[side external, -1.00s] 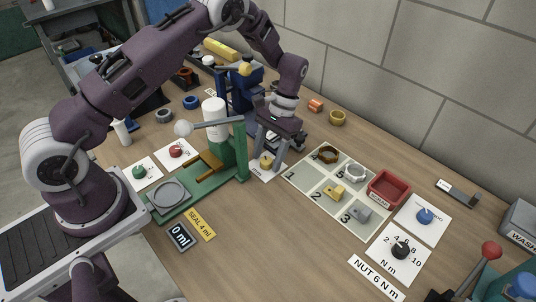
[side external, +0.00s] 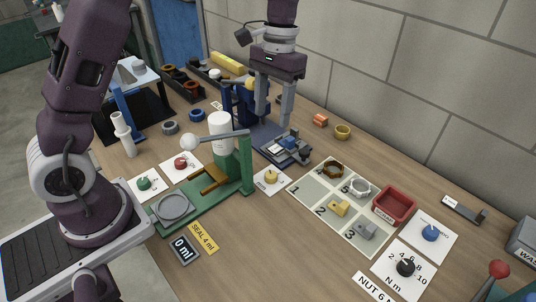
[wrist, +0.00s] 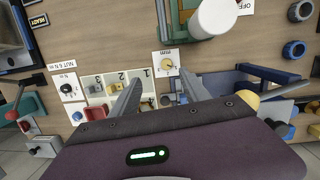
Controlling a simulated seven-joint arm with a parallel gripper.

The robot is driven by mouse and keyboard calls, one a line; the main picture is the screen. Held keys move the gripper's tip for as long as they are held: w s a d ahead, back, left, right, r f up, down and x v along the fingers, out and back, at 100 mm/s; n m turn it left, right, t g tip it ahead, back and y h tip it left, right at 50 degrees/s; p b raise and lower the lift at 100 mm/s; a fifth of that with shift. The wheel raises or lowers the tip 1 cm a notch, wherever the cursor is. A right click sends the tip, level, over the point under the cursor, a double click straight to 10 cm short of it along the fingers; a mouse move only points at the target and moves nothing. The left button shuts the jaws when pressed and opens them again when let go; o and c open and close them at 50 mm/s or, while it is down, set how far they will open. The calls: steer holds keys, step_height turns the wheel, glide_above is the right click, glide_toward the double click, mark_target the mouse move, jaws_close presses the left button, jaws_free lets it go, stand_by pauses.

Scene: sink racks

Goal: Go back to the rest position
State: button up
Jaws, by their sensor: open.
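My gripper (side external: 274,121) is open and empty, pointing down with its two grey fingers apart. It is above the blue fixture (side external: 287,148) and behind the white card with the yellow knob (side external: 270,177), clear of the knob. In the wrist view, my gripper's fingers (wrist: 160,80) frame the yellow knob (wrist: 169,63) and its dial card from above, with nothing between them. No rest position is marked in these views.
The green press (side external: 232,172) with its white bottle stands left of the knob. A numbered tray (side external: 310,190) with small parts and a red bin (side external: 393,203) lie to the right. The block wall is behind. Bare wood shows at front (side external: 270,240).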

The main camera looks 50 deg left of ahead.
steer(key=s+r+t, duration=0.4)
steer(key=s+r, duration=0.8)
steer(key=s, duration=0.2)
steer(key=s+f+m+t, duration=0.1)
steer(key=s+t, duration=0.2)
steer(key=s, duration=0.7)
steer(key=shift+s+d+f+y, duration=0.25)
steer(key=shift+d+f+y, duration=0.1)
steer(key=shift+d+y, duration=0.1)
